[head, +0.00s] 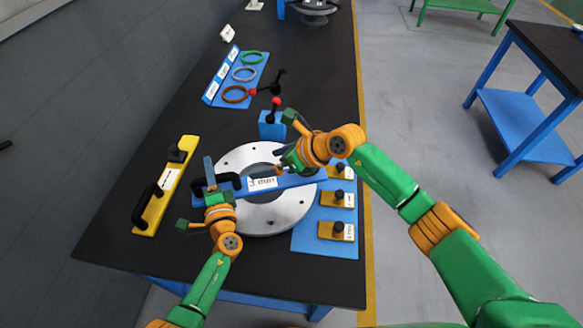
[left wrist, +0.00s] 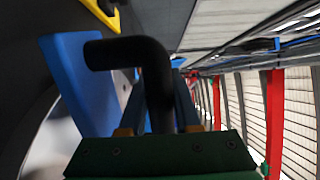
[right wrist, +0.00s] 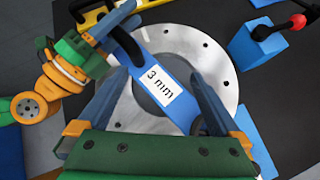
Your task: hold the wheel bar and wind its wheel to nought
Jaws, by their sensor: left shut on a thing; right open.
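The blue wheel bar (head: 290,181) lies over the flanged shell (head: 291,212), a pale metal disc with bolt holes. Its white label, which reads "3 mm" in the right wrist view (right wrist: 154,85), faces up. My left gripper (head: 212,183) is shut on the bar's black handle (head: 228,178); this handle stands between the fingers in the left wrist view (left wrist: 155,75). My right gripper (head: 290,160) is open above the bar's right end, its fingers on either side of the bar in the right wrist view. A small dark round part, perhaps the wheel, is mostly hidden behind the right finger.
A yellow bar (head: 169,190) with black handle lies left. A blue mat (head: 315,238) with several yellow blocks lies right. A blue block (head: 271,130) with a red-knobbed lever stands behind the shell. A blue ring holder (head: 226,95) is further back.

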